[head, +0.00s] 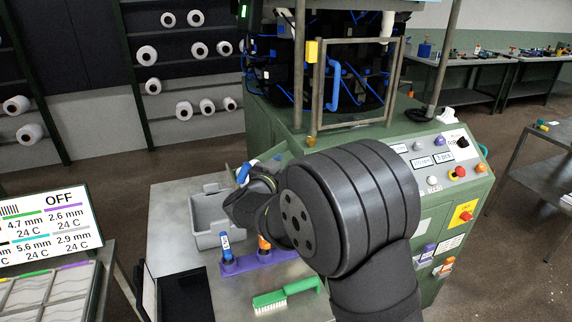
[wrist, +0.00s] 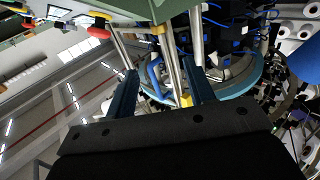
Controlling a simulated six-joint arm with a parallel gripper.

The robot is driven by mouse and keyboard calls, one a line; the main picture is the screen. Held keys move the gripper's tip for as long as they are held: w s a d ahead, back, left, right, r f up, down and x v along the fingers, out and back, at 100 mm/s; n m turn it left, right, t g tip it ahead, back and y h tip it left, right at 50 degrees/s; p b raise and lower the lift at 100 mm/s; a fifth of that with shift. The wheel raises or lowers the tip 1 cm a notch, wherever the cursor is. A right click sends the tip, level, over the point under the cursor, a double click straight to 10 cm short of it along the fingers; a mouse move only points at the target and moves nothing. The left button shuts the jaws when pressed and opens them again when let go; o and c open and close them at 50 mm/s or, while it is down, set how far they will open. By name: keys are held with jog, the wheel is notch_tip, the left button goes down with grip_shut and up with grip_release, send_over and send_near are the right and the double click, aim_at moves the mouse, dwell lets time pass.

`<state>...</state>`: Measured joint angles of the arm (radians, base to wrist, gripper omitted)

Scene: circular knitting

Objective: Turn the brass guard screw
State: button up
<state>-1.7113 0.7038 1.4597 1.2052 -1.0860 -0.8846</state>
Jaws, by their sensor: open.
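The brass guard screw (head: 311,141) is a small round brass knob at the foot of the metal guard frame (head: 322,85) on the green knitting machine. In the wrist view, a brass piece that looks like the same screw (wrist: 158,29) shows near the top, beyond the fingertips. My gripper (wrist: 164,70) is open, with its two dark blue fingers apart and nothing visibly held. The guard's posts and a yellow block (wrist: 186,100) show between the fingers. In the head view my arm hides most of the gripper, left of the machine and apart from the screw.
The control panel (head: 440,165) with buttons and knobs is right of the screw. On the metal table (head: 180,270) are a grey bin (head: 207,240), a purple holder (head: 240,266) with upright tools, and a green brush (head: 288,293). A display (head: 45,225) reads OFF at left.

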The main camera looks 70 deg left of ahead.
aim_at(309, 140)
jog(key=shift+s+d, duration=0.1)
jog(key=shift+s, duration=0.05)
jog(key=x, duration=1.5)
